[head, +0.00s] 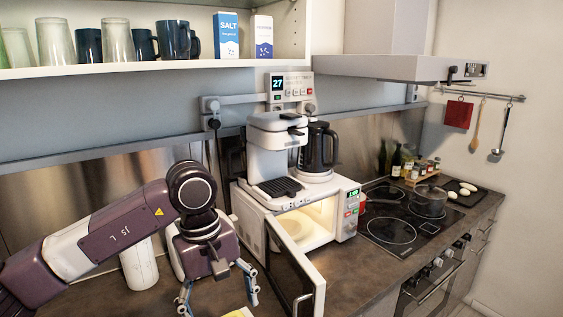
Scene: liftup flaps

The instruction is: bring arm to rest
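My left arm (110,235) reaches in from the left, over the worktop. My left gripper (217,298) hangs at its end, pointing down, in front of the microwave and left of its open door. The lower fingertips come close to the bottom edge of the picture. My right arm and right gripper are not in view.
The microwave (348,206) is lit inside, its door (298,272) swung out towards me. A coffee machine (275,150) and black kettle (318,149) stand on it. A white canister (139,263) is behind my arm. A shelf (150,66) holds cups above; a hob (400,225) is right.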

